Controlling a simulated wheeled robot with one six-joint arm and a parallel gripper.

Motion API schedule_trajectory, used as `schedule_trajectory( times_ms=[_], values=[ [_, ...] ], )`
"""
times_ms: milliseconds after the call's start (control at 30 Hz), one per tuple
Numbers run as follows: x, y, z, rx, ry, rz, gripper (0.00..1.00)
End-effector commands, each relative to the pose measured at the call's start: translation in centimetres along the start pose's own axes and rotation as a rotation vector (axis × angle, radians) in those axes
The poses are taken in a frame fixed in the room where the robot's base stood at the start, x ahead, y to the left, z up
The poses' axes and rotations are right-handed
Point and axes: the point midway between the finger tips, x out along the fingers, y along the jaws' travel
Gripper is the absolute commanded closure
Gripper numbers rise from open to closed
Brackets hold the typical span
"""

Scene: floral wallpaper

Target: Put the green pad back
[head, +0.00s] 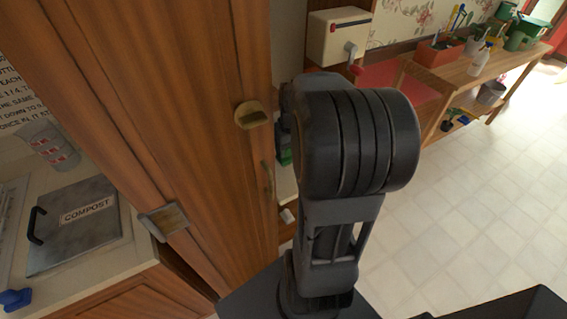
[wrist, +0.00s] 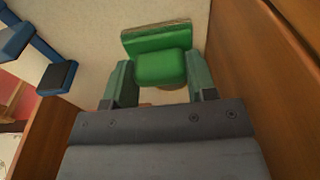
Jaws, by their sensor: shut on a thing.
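The green pad (wrist: 160,66) is in the upper middle of the wrist view, a rounded block with a wider upright green part and a tan edge behind it. My gripper (wrist: 160,88) is shut on the pad, one finger on each side of it. Pale surface lies behind the pad, and its lower part is hidden by my gripper's body. In the head view a small patch of green (head: 285,157) shows in a narrow gap beside my arm. My gripper itself is hidden there.
A tall wooden cabinet (head: 150,90) with metal handles stands left of my arm. A counter with a grey compost lid (head: 75,228) is at far left. A cream crank box (head: 338,38) is behind. Blue and black bars (wrist: 50,62) are in the wrist view. Open floor (head: 470,210) lies right.

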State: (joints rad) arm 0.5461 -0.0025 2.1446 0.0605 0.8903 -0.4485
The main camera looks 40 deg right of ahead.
Motion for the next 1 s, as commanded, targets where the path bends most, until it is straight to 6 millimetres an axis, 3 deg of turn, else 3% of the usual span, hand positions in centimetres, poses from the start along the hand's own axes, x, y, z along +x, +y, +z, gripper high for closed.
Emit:
schedule_trajectory(
  times_ms=[133,600,900,933,1000],
  values=[
    [2.4,-0.1,0.3,-0.001,-0.003,-0.002,0.67],
    [7.0,0.0,0.9,0.003,-0.002,-0.002,0.67],
    [7.5,0.1,0.9,0.004,0.000,0.000,0.67],
    [7.5,0.1,1.0,0.004,-0.001,0.000,0.45],
    [7.5,0.1,1.0,0.004,-0.001,0.000,0.39]
  ],
)
